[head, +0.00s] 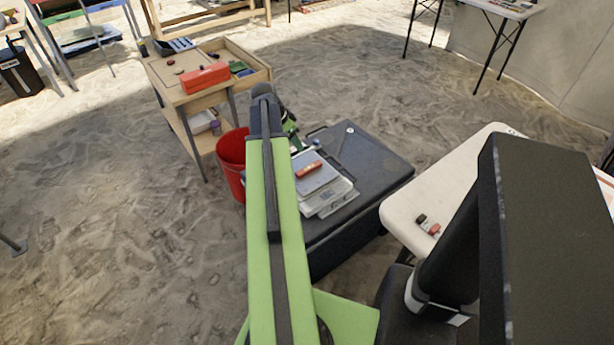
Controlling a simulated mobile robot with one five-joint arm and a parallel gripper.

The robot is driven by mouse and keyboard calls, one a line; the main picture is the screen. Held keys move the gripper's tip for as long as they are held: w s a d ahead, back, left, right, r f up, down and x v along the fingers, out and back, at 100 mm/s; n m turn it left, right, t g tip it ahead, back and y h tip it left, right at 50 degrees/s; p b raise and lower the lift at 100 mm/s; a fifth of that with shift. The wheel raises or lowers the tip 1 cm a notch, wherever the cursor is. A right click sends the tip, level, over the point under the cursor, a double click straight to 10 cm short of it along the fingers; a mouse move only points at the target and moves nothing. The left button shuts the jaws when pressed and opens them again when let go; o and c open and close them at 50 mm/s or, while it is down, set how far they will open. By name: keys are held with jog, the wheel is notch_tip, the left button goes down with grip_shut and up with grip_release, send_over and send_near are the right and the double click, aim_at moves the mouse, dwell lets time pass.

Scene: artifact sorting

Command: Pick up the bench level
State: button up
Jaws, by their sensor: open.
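A short red and orange bar (308,169), which may be the bench level, lies on top of a grey scale-like device (336,199). That device sits on a dark case (371,157). My green arm reaches forward from the bottom of the head view. My gripper (287,118), at its far end, is mostly hidden behind the arm. It is open, beyond and slightly left of the bar and apart from it. Whether anything is between the fingers is hidden.
A red bucket (231,160) stands left of the dark case. A wooden workbench (172,88) behind it bears a red box (204,77) and a tray. A white table (455,185) with small objects is at right. Sandy floor is open at left.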

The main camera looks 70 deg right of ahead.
jog(key=b, duration=1.1)
send_over(309, 167)
jog(key=w+a, duration=0.2)
notch_tip(309, 167, down, 11)
jog(key=shift+s+a, duration=0.1)
jog(key=shift+s+d+f, duration=0.15)
jog(key=shift+d+f, duration=0.05)
jog(key=b+x, duration=0.5)
jog(key=shift+s+a+f, duration=0.1)
jog(key=shift+f, duration=0.1)
jog(key=shift+r, duration=0.2)
grip_shut()
